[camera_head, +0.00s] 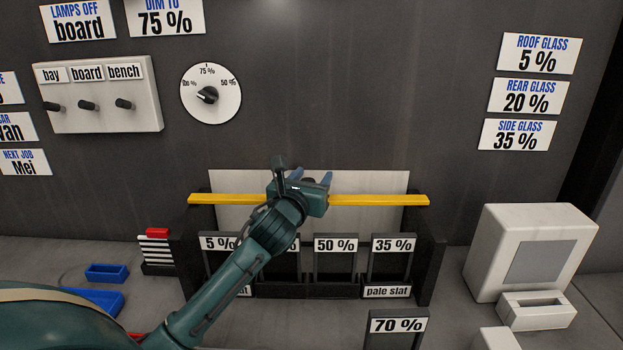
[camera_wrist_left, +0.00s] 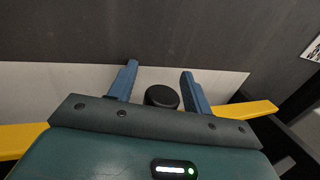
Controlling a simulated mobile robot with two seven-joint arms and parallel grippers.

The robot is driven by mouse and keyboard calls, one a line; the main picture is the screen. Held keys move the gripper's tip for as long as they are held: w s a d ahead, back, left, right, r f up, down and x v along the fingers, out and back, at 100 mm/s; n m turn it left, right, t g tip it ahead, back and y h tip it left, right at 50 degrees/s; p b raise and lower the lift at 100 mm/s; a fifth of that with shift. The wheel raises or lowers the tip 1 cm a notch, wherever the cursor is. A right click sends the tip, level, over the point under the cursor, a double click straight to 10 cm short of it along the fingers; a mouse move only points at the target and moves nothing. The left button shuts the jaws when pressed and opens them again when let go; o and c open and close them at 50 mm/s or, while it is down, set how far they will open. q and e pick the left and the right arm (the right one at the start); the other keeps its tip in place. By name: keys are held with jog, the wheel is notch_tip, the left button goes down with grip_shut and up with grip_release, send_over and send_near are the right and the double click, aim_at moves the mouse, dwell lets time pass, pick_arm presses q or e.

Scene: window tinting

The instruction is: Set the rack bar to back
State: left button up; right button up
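The yellow rack bar (camera_head: 379,200) lies across the top of the dark rack (camera_head: 424,270). It also shows on both sides of my gripper in the left wrist view (camera_wrist_left: 255,109). My left gripper (camera_head: 311,177) is over the middle of the bar and hides that part. In the left wrist view its two blue fingers (camera_wrist_left: 160,85) stand apart, with a round black knob (camera_wrist_left: 162,96) between them. Gaps show on both sides of the knob. Whether the knob is fixed to the bar is hidden. My right gripper is not in view.
A pale panel (camera_head: 385,182) stands behind the bar. Labelled holders, such as 50 % (camera_head: 336,245) and 35 % (camera_head: 393,244), sit in the rack. A 70 % holder (camera_head: 397,326) stands in front. A white machine (camera_head: 530,250) is at right, blue trays (camera_head: 106,273) at left.

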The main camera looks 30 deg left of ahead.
pick_arm(q)
jog(key=shift+s, duration=0.15)
jog(key=b+v, duration=0.1)
jog(key=v, duration=1.2)
